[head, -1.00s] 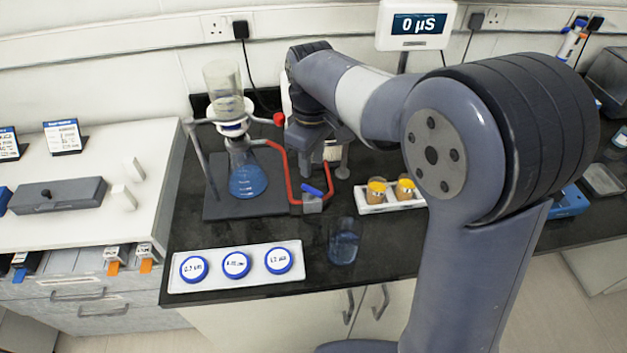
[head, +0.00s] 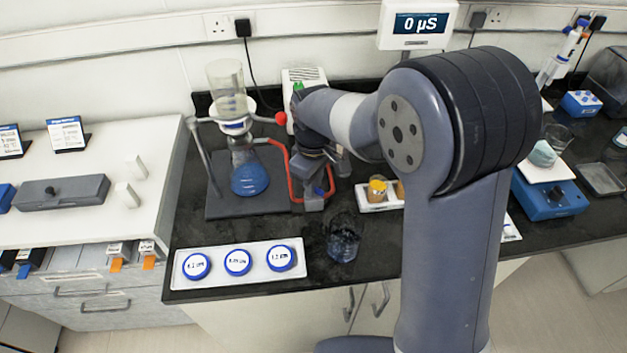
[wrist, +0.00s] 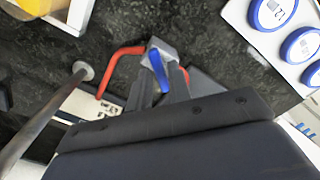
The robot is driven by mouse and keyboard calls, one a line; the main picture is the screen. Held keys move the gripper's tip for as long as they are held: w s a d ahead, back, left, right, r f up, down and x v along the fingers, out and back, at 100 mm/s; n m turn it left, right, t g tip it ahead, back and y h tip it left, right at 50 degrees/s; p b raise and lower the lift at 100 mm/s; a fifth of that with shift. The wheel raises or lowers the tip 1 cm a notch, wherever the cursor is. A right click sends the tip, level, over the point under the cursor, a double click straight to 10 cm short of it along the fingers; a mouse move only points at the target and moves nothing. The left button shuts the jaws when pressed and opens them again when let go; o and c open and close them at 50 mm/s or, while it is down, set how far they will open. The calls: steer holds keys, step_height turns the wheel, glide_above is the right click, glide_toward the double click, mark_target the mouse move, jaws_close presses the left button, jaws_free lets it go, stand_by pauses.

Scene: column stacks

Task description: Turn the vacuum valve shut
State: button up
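The vacuum valve is a small grey block with a blue lever, set in the red tubing (head: 297,165) beside the filter flask (head: 248,178). In the wrist view the blue lever (wrist: 159,70) sits on the grey valve body (wrist: 163,48), close to the fingertips. My gripper (wrist: 162,82) is open, with its two grey fingers apart on either side of the lever. I cannot tell whether they touch it. In the head view my gripper (head: 316,188) points down over the valve and hides most of it; a bit of blue shows there.
A metal post (wrist: 40,122) stands left in the wrist view. A beaker (head: 343,238) and a tray with blue-rimmed discs (head: 209,281) stand in front of the valve. A rack with yellow-capped jars (head: 364,205) is at the right. The glass funnel (head: 228,82) tops the flask.

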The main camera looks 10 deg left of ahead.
jaws_close()
steer(key=m, duration=0.4)
steer(key=shift+m, duration=0.4)
steer(key=shift+r+m, duration=0.1)
steer(key=shift+m, duration=2.4)
steer(key=shift+o, duration=1.7)
jaws_free()
